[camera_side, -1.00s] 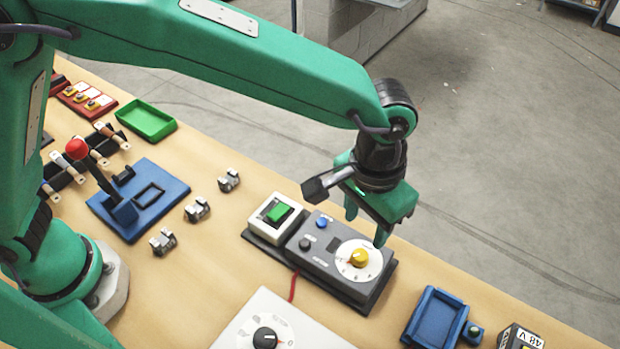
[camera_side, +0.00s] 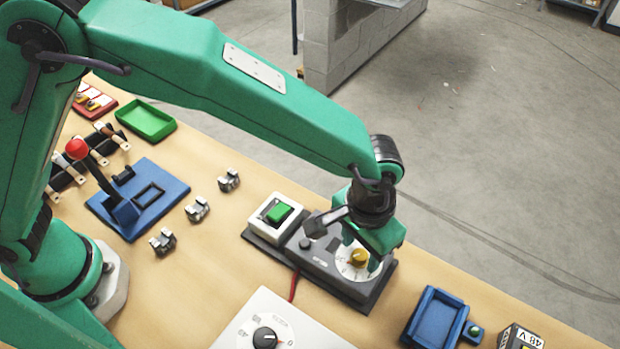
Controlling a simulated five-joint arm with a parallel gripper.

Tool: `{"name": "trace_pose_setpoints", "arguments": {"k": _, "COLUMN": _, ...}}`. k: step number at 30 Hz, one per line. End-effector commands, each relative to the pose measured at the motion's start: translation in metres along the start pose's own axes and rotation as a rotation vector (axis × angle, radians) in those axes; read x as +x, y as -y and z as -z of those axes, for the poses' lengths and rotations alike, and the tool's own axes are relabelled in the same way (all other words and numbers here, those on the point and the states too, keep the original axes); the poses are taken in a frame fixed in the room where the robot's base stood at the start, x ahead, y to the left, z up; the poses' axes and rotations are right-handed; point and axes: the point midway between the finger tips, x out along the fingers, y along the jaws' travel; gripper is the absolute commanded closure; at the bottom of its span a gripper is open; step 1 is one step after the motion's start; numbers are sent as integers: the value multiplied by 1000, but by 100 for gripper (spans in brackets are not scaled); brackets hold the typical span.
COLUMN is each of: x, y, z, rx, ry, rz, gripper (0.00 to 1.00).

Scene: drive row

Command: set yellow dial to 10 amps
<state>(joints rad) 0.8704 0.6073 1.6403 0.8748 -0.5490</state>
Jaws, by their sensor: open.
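The yellow dial (camera_side: 358,258) sits on a white round scale on the dark grey control box (camera_side: 345,287), at the middle right. Its scale figures are too small to read, and my gripper hides part of the scale. My gripper (camera_side: 360,257) is open and low over the box, with one finger showing on the right side of the dial. The other finger is mostly hidden behind the wrist parts. I cannot tell whether the fingers touch the dial.
A green rocker switch (camera_side: 278,213) stands just left of the dial box. A white panel with a black dial (camera_side: 265,338) is in front. A blue tray (camera_side: 434,318) lies to the right, and a blue lever base (camera_side: 155,205) to the left.

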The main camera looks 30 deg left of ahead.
Motion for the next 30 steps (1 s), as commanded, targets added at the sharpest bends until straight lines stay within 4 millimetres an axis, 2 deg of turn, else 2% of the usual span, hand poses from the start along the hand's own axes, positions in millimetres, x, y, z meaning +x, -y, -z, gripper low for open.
{"name": "trace_pose_setpoints", "arguments": {"k": 9, "x": 2, "y": 0, "z": 0, "rx": 0, "ry": 1, "rz": 0, "gripper": 53}}
{"name": "trace_pose_setpoints", "arguments": {"k": 16, "x": 2, "y": 0, "z": 0, "rx": 0, "ry": 1, "rz": 1, "gripper": 98}}
{"name": "trace_pose_setpoints", "arguments": {"k": 23, "x": 2, "y": 1, "z": 0, "rx": 19, "ry": 2, "rz": 1, "gripper": 98}}
{"name": "trace_pose_setpoints", "arguments": {"k": 30, "x": 2, "y": 1, "z": 0, "rx": 144, "ry": 7, "rz": 3, "gripper": 98}}
